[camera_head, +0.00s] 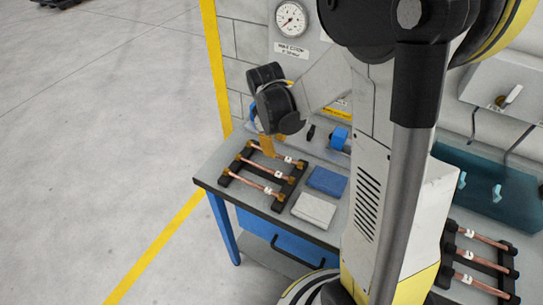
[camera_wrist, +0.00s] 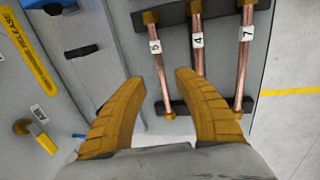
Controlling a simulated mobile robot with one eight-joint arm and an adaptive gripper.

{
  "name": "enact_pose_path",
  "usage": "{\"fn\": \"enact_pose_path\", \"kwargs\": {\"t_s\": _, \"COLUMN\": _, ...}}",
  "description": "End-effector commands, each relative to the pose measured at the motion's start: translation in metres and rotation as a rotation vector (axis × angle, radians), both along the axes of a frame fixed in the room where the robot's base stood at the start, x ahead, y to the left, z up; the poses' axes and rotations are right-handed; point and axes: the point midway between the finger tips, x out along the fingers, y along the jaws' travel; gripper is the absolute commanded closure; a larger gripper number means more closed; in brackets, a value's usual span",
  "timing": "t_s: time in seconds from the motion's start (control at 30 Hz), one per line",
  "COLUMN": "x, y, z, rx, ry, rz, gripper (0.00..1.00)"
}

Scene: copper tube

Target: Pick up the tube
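Three copper tubes with white number labels lie side by side across a black rack (camera_head: 284,198) on the left part of the bench. In the wrist view they are tube 5 (camera_wrist: 160,75), tube 4 (camera_wrist: 198,62) and tube 7 (camera_wrist: 243,65), with brass ends. My gripper (camera_wrist: 160,80) is open and empty, its two yellow fingers spread. In the head view my gripper (camera_head: 266,146) hangs over the back end of the rack. The exact gap to the tubes cannot be told.
A blue cloth (camera_head: 327,181) and a white-grey cloth (camera_head: 313,210) lie right of the rack. A second rack of tubes (camera_head: 482,262) is at the right. A wall with a gauge (camera_head: 291,19) stands behind.

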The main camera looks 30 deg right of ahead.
Motion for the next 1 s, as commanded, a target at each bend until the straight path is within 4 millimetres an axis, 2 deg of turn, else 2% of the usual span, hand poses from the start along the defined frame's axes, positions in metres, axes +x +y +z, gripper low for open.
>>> {"fn": "enact_pose_path", "kwargs": {"t_s": 0.17, "x": 0.001, "y": -0.002, "z": -0.014, "rx": 0.0, "ry": 0.0, "rz": 0.0, "gripper": 0.62}}
{"fn": "enact_pose_path", "kwargs": {"t_s": 0.4, "x": 0.005, "y": -0.007, "z": -0.051, "rx": 0.0, "ry": 0.0, "rz": 0.0, "gripper": 0.62}}
{"fn": "enact_pose_path", "kwargs": {"t_s": 0.67, "x": 0.005, "y": -0.007, "z": -0.053, "rx": 0.0, "ry": 0.0, "rz": 0.0, "gripper": 0.64}}
{"fn": "enact_pose_path", "kwargs": {"t_s": 0.7, "x": 0.006, "y": -0.007, "z": -0.053, "rx": 0.0, "ry": 0.0, "rz": 0.0, "gripper": 0.76}}
{"fn": "enact_pose_path", "kwargs": {"t_s": 0.77, "x": 0.006, "y": -0.007, "z": -0.052, "rx": 0.0, "ry": 0.0, "rz": 0.0, "gripper": 0.94}}
{"fn": "enact_pose_path", "kwargs": {"t_s": 0.8, "x": 0.006, "y": -0.007, "z": -0.052, "rx": 0.0, "ry": 0.0, "rz": 0.0, "gripper": 1.0}}
{"fn": "enact_pose_path", "kwargs": {"t_s": 1.0, "x": 0.005, "y": -0.007, "z": -0.053, "rx": 0.0, "ry": 0.0, "rz": 0.0, "gripper": 1.0}}
